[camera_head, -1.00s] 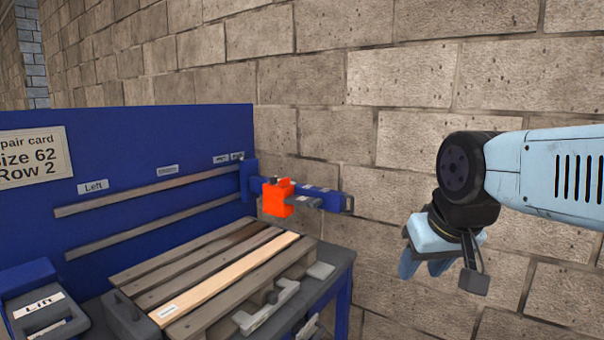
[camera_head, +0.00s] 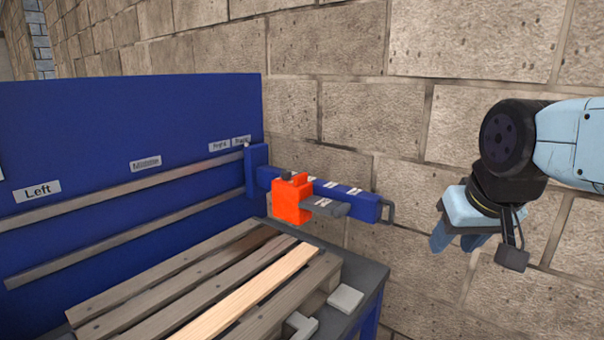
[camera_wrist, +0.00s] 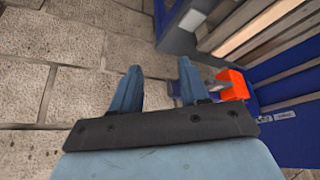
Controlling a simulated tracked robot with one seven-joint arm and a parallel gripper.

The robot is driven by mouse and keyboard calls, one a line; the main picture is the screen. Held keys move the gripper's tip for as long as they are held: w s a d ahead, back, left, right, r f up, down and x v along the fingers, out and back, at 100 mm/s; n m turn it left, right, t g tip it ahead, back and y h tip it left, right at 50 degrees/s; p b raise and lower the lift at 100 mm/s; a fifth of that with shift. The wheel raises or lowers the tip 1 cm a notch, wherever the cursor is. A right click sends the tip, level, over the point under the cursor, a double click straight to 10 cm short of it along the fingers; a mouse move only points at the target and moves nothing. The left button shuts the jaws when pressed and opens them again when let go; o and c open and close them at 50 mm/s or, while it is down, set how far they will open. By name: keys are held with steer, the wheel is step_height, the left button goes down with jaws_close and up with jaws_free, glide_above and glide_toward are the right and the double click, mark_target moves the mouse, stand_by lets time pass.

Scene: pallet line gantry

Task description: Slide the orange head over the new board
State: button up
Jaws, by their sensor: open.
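The orange head (camera_head: 291,199) sits on the blue gantry beam (camera_head: 340,192), near its rail end, with a grey handle-like piece (camera_head: 326,207) sticking out to the right. The new board (camera_head: 245,297) is the pale plank in the pallet (camera_head: 170,292), among darker, weathered planks. The head is above the pallet's far end. My gripper (camera_head: 459,243) is open and empty, in the air to the right of the beam and apart from it. In the wrist view my fingers (camera_wrist: 158,88) are spread, and the orange head (camera_wrist: 234,85) shows to their right.
A blue back panel (camera_head: 110,130) carries two rails (camera_head: 130,187) and labels, one reading Left (camera_head: 37,191). A grey clamp (camera_head: 300,326) lies at the pallet's near side. A stone block wall (camera_head: 400,120) stands behind.

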steer(key=shift+a, duration=0.15)
steer(key=w+a+r+m+g, duration=0.1)
steer(key=w+a+r, duration=0.25)
steer(key=w, duration=0.45)
steer(key=w+a+r+m+g, duration=0.1)
steer(key=w+a+r, duration=0.2)
steer(key=w+r, duration=0.35)
steer(key=w+a+r+m+g, duration=0.1)
steer(key=w+a+r, duration=0.2)
steer(key=w, duration=0.6)
steer(key=m+g, duration=0.3)
steer(key=m, duration=0.2)
glide_above(301, 174)
step_height(301, 174, down, 6)
steer(key=shift+n, duration=0.3)
step_height(301, 174, down, 13)
steer(key=shift+c, duration=0.3)
jaws_close()
